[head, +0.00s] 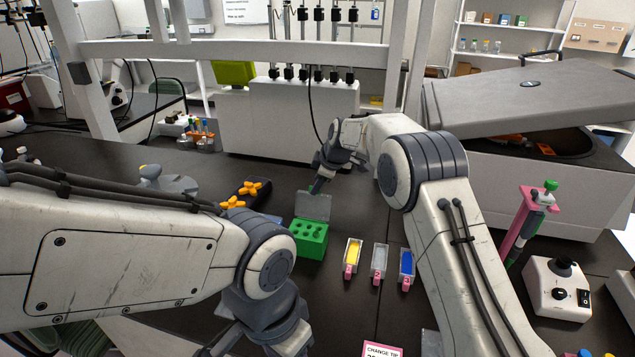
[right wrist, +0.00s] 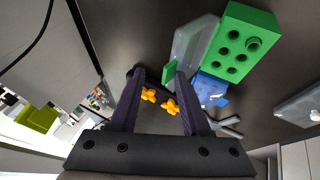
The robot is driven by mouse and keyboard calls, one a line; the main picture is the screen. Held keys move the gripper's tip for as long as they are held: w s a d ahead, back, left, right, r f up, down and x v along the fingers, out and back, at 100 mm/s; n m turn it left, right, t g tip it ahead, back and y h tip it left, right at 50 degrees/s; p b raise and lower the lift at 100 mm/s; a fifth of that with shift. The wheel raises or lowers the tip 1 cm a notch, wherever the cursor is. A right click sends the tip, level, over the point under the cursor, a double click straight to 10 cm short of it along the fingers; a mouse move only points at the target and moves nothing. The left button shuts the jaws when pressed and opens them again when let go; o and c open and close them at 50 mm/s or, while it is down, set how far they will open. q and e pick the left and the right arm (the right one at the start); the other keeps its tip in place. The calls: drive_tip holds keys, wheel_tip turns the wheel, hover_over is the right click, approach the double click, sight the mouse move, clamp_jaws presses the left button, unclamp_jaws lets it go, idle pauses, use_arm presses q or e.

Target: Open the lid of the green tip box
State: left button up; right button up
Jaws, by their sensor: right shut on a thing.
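The green tip box (head: 309,240) stands on the dark bench in the middle of the head view, its top with round holes uncovered. Its clear grey lid (head: 313,206) stands raised at the box's far edge. My right gripper (head: 317,187) is at the lid's upper edge and shut on it. The right wrist view shows the fingers (right wrist: 160,76) beside the lid (right wrist: 190,52), with the green box (right wrist: 236,42) beyond it. The exact contact is hard to see there. My left arm crosses the lower left; its fingertips do not show.
Yellow (head: 353,252), grey (head: 379,260) and blue (head: 406,262) troughs stand right of the box. A dark rack with orange pieces (head: 258,186) lies to its left. A pink stand (head: 523,222) and a large machine with a raised cover (head: 535,98) are at the right.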

drive_tip(key=shift+d+f, duration=0.15)
drive_tip(key=shift+f, duration=0.15)
drive_tip(key=shift+s+r+b, duration=0.1)
drive_tip(key=shift+r+b, duration=0.15)
drive_tip(key=shift+b, duration=0.05)
drive_tip(key=b+v, duration=0.3)
drive_tip(key=v, duration=0.7)
drive_tip(key=shift+r, duration=0.3)
